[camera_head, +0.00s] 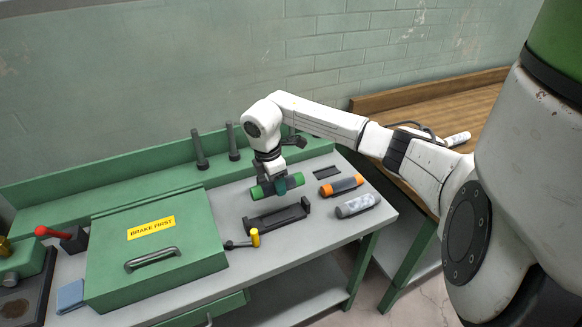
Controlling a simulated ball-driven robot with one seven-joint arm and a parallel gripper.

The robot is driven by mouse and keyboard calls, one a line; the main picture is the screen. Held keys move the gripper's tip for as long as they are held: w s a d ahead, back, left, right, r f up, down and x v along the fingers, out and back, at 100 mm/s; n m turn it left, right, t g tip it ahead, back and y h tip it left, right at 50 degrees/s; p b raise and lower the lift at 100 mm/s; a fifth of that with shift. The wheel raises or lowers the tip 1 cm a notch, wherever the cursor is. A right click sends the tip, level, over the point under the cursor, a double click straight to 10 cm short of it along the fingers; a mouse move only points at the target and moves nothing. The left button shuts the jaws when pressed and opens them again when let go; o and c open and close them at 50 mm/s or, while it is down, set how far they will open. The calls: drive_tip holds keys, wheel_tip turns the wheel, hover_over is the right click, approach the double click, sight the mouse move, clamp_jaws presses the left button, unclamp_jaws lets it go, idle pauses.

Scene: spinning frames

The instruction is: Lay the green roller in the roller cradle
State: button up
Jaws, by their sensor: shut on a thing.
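The green roller (291,183) is in my gripper (279,184), which is shut around its middle. The roller lies level above the bench, a little beyond and above the dark roller cradle (276,217). The cradle is a long black trough with raised ends, and it looks empty. My gripper's dark fingers hide the middle of the roller. I cannot tell the exact height of the roller over the cradle.
An orange roller (341,186) and a grey roller (357,206) lie right of the cradle, near a dark flat holder (328,172). A yellow-knobbed lever (254,238) stands at the cradle's left. A green "BRAKE FIRST" box (160,258) fills the left. Two dark posts (233,142) stand behind.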

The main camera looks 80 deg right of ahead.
drive_tip(key=shift+a+f, duration=0.15)
drive_tip(key=shift+a, duration=0.3)
drive_tip(key=shift+a+f, duration=0.1)
drive_tip(key=shift+f, duration=0.15)
drive_tip(key=shift+f+b, duration=2.05)
drive_tip(key=shift+f, duration=0.15)
drive_tip(key=shift+f+b, duration=1.1)
drive_tip(key=shift+f, duration=1.25)
drive_tip(key=shift+f, duration=0.3)
drive_tip(key=o, duration=1.2)
drive_tip(key=r, duration=0.3)
drive_tip(key=w+r+b, duration=0.1)
drive_tip(key=r, duration=0.3)
drive_tip(key=a+r, duration=0.1)
drive_tip(key=r, duration=0.2)
drive_tip(key=shift+w+r+b, duration=0.2)
drive_tip(key=shift+r+b, duration=0.1)
drive_tip(key=shift+r, duration=0.05)
